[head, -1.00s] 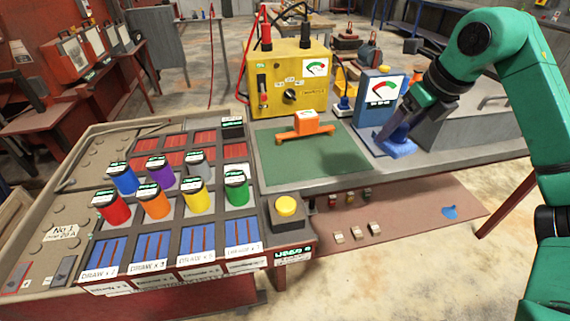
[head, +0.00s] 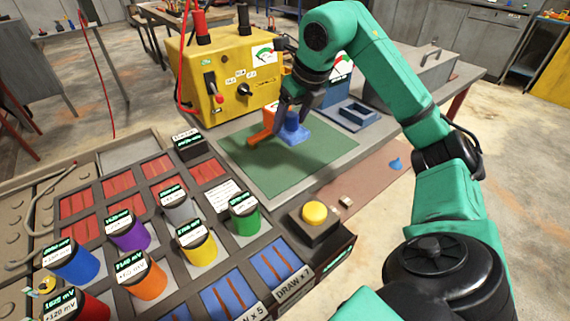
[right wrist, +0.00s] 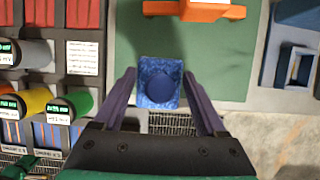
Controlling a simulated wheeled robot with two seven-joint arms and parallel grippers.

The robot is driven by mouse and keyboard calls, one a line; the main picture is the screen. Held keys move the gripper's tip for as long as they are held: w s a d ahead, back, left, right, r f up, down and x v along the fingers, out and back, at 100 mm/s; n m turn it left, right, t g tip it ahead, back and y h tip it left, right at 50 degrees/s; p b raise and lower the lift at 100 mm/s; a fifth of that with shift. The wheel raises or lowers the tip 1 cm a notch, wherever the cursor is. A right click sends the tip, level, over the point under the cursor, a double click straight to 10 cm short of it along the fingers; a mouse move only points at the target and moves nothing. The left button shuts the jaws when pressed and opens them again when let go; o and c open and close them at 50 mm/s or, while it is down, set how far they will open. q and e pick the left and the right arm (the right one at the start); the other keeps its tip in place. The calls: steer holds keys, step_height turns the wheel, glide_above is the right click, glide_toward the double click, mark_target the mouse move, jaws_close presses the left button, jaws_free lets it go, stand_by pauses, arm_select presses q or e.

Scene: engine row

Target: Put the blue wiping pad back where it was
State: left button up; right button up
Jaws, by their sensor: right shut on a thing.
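The blue wiping pad (head: 292,132) has a rounded knob on top. My right gripper (head: 290,106) is shut on it over the green mat (head: 268,172), close to an orange bracket (head: 262,136). In the right wrist view the pad (right wrist: 160,97) sits between the two fingers, in front of the bracket (right wrist: 190,10); its height above the mat is unclear. A blue open-topped holder (head: 343,114) stands right of the mat, with a recess that looks empty; it also shows in the right wrist view (right wrist: 277,71). My left gripper is out of view.
A yellow meter box (head: 205,72) with red leads stands behind the mat. Several coloured cylinders stand in the front rack, the green one (head: 245,222) nearest the mat. A yellow button (head: 314,213) sits at the bench's front. A grey box (head: 415,78) stands at right.

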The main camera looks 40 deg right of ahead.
mark_target(296, 135)
steer(key=f, duration=0.2)
steer(key=f+b, duration=0.1)
steer(key=f, duration=0.3)
steer(key=shift+w+a+f+b, duration=0.1)
steer(key=shift+w+a+b, duration=0.25)
step_height(296, 135, down, 4)
steer(key=shift+s+b, duration=0.1)
steer(key=shift+b, duration=0.6)
steer(key=shift+f, duration=0.3)
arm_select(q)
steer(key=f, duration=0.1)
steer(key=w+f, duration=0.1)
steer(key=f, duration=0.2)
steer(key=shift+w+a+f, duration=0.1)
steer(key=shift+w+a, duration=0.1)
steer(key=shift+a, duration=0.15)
arm_select(e)
steer(key=shift+r, duration=0.1)
steer(key=o, duration=1.1)
steer(key=shift+o, duration=0.2)
steer(key=shift+r, duration=0.15)
steer(key=p+v, duration=0.2)
steer(key=v, duration=0.9)
steer(key=shift+s+r, duration=0.1)
steer(key=shift+r, duration=0.3)
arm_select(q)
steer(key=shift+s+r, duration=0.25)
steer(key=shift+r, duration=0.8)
